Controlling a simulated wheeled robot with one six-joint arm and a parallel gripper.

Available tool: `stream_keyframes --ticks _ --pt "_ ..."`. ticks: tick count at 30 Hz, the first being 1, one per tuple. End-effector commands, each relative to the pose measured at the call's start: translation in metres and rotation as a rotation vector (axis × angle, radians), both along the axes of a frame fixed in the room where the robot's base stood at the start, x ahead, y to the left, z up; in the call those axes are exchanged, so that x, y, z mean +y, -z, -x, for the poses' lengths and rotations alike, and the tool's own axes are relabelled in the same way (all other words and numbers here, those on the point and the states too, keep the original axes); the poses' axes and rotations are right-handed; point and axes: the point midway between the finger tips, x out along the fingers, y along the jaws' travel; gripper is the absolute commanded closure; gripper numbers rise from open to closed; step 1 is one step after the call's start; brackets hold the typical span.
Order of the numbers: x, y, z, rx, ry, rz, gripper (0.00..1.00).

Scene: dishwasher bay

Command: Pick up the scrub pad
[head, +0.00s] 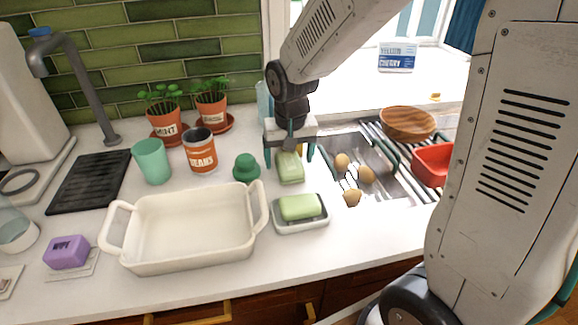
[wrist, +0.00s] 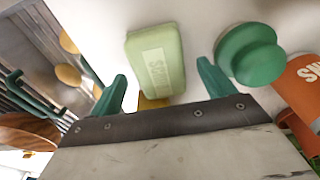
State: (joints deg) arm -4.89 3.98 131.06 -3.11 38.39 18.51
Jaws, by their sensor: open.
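The scrub pad (head: 290,168) is a pale green block on the white counter, left of the sink. In the wrist view the pad (wrist: 156,60) shows raised lettering, partly readable as "SCRUB". My gripper (head: 288,157) is over the pad's far end, with its green fingers apart. In the wrist view the open fingers (wrist: 164,82) stand to either side of the pad's near end, with a gap on each side. Whether the fingertips are down at the pad's height is hard to tell.
A green knobbed object (head: 246,168) stands close left of the pad. A green bar in a dish (head: 301,221) lies in front. The sink (head: 385,185) with several brown eggs is right.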

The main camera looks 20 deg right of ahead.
Motion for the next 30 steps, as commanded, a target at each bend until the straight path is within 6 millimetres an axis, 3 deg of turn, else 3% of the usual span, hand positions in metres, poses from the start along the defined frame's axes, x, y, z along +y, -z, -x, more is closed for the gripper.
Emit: stream_keyframes --ticks 4,11,12,17,20,30 --pt "-0.001 0.016 -0.002 0.001 0.0 0.001 0.18" --pt "-0.001 0.018 -0.003 -0.002 -0.001 0.001 0.18" --pt "-0.001 0.018 -0.002 -0.002 -0.001 0.001 0.21" --pt "-0.001 0.018 -0.002 -0.001 0.0 0.0 0.65" --pt "-0.001 0.018 -0.002 -0.001 -0.001 0.0 0.7" --pt "-0.001 0.012 -0.003 -0.002 0.0 0.0 0.7"
